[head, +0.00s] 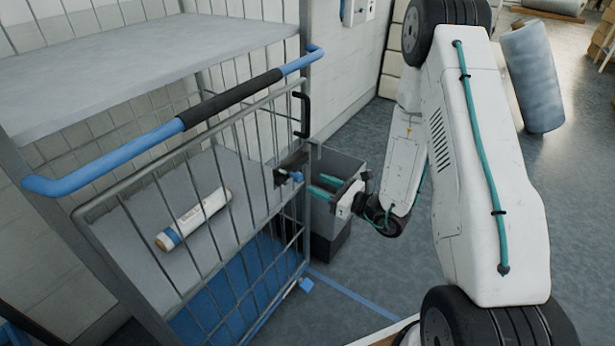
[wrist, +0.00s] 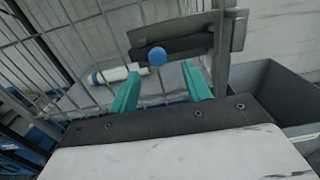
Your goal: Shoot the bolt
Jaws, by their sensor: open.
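The bolt shows as a blue knob (head: 296,176) on a dark latch plate (head: 284,168) at the right edge of the wire cage gate (head: 230,200). In the wrist view the round blue knob (wrist: 157,56) sits in front of the dark bolt housing (wrist: 185,42). My gripper (head: 322,186) has two teal fingers, also seen in the wrist view (wrist: 162,82). They are open and empty, pointing at the latch. The knob lies just beyond the fingertips, between their lines, nearer the left finger. No contact shows.
A white roll (head: 194,219) with a blue end lies on the cage's shelf behind the bars. A blue and black push handle (head: 180,125) crosses above the gate. A grey bin (head: 338,165) stands close beside the latch. Open floor lies to the right.

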